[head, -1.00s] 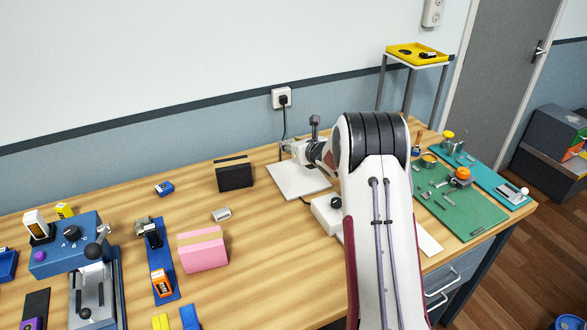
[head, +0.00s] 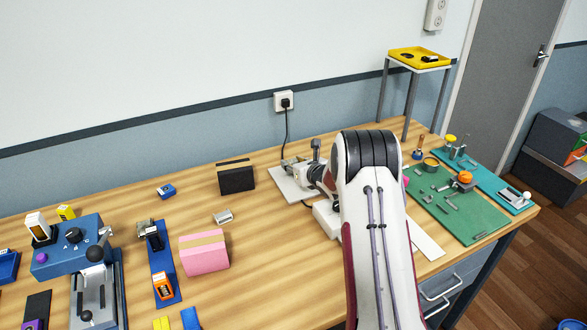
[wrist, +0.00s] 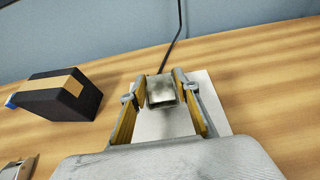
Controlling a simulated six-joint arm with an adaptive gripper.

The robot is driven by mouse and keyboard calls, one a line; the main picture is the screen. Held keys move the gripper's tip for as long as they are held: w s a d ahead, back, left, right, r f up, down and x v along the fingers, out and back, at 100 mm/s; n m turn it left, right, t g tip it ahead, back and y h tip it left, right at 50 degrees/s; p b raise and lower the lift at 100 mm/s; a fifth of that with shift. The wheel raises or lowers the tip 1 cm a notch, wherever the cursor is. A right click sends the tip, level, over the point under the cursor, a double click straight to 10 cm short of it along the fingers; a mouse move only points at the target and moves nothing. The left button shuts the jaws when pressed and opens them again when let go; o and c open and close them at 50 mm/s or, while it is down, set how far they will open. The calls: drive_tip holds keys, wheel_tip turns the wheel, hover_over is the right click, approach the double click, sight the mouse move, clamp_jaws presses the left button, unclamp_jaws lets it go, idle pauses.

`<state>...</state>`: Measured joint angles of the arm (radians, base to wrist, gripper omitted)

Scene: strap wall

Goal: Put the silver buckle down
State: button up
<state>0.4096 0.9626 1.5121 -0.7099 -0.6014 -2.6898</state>
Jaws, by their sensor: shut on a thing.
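My gripper (wrist: 160,92) is shut on the silver buckle (wrist: 161,90), a small grey metallic block between the two fingertips in the wrist view. Behind and below it is a flat white square (wrist: 209,110) on the table; I cannot tell if the buckle touches it. In the head view my gripper (head: 297,167) is low over the white square (head: 290,192), and the buckle is too small to make out there.
A black box with a tan band (head: 236,177) stands left of the white square. A loose silver piece (head: 223,216) and a pink box (head: 204,252) lie nearer. A cable (head: 284,135) hangs from the wall socket behind.

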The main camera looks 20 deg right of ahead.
drive_tip(key=shift+f, duration=1)
drive_tip(key=shift+f, duration=0.15)
drive_tip(key=o, duration=1.2)
drive_tip(key=shift+o, duration=0.2)
drive_tip(key=shift+v, duration=6.1)
drive_tip(key=shift+w+r, duration=0.1)
drive_tip(key=shift+r, duration=0.15)
